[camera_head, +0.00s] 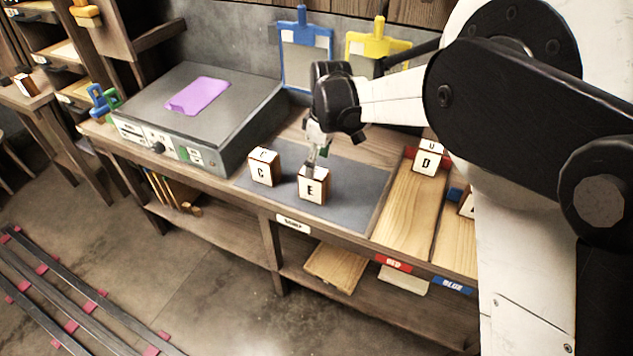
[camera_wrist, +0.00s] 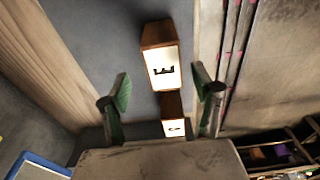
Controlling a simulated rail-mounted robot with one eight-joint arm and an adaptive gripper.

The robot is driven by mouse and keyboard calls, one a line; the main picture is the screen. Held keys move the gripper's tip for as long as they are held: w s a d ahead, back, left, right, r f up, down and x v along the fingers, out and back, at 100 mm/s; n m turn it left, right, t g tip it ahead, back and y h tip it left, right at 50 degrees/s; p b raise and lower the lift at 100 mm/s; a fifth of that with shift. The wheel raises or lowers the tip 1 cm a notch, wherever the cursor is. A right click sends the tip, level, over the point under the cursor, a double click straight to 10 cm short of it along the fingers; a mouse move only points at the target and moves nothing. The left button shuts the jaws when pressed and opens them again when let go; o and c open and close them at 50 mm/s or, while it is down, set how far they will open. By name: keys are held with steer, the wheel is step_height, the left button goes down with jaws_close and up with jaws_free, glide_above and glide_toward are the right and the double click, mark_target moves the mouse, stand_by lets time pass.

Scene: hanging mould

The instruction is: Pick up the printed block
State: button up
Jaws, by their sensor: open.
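A white and brown block with the letter E (camera_head: 313,189) stands on a grey mat (camera_head: 352,213) on the workbench. A similar block with the letter C (camera_head: 264,167) stands to its left, a little apart. My gripper (camera_head: 314,163) is open, pointing down just over the E block. In the wrist view, the open gripper (camera_wrist: 160,76) has its green-padded fingers to either side. The E block (camera_wrist: 162,62) lies beyond and between the tips, and the C block (camera_wrist: 173,122) shows nearer the palm. Contact with the E block cannot be told.
A grey machine (camera_head: 200,115) with a purple sheet (camera_head: 199,96) stands left of the mat. Wooden bays marked red (camera_head: 393,264) and blue (camera_head: 452,286) lie right, with a D block (camera_head: 427,160) at the back. Blue (camera_head: 305,58) and yellow (camera_head: 376,47) hanging moulds stand behind.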

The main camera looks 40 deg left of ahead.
mark_target(313, 182)
steer(key=shift+s+a+f, duration=0.1)
steer(key=shift+a+f, duration=0.1)
steer(key=shift+f, duration=1.15)
steer(key=shift+s+a+f, duration=0.15)
steer(key=shift+f, duration=1.2)
steer(key=shift+s+a+f, duration=0.1)
steer(key=shift+a+f, duration=0.1)
steer(key=shift+f, duration=1.15)
steer(key=c, duration=1.3)
